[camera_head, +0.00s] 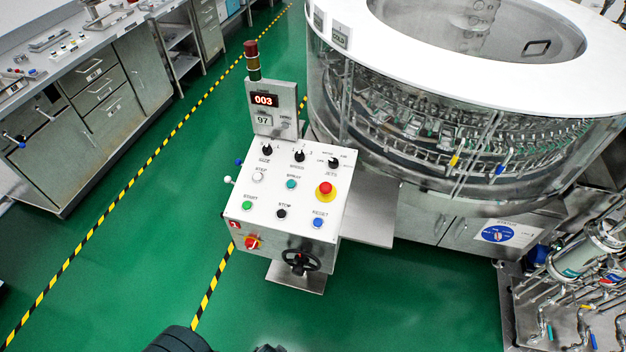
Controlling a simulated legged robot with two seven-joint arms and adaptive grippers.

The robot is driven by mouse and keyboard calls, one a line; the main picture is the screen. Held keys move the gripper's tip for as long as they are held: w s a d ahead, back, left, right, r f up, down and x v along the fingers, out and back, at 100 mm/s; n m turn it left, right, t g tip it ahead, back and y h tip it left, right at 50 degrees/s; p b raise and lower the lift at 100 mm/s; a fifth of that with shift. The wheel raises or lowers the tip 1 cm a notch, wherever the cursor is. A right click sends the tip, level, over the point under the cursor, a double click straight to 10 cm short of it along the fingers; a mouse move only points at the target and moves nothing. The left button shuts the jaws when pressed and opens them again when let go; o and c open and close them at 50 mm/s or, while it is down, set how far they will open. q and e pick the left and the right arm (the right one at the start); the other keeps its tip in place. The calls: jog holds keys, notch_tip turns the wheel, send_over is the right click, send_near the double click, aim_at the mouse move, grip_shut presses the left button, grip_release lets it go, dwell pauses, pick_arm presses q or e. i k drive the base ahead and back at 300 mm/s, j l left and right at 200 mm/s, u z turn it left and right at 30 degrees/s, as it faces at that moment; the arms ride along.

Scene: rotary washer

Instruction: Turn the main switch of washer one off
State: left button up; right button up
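The white control box (285,200) of the washer stands on a post in the middle of the view. Neither gripper can be made out, and nothing touches the switch.
The box top carries several knobs and buttons, including a red mushroom button (325,188). The round glass washer (470,130) stands behind right, with piping (585,260) at lower right. Steel cabinets (100,100) line the left. Green floor (400,310) lies clear in front.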

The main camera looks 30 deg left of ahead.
aim_at(249, 244)
jog(key=u, duration=1.2)
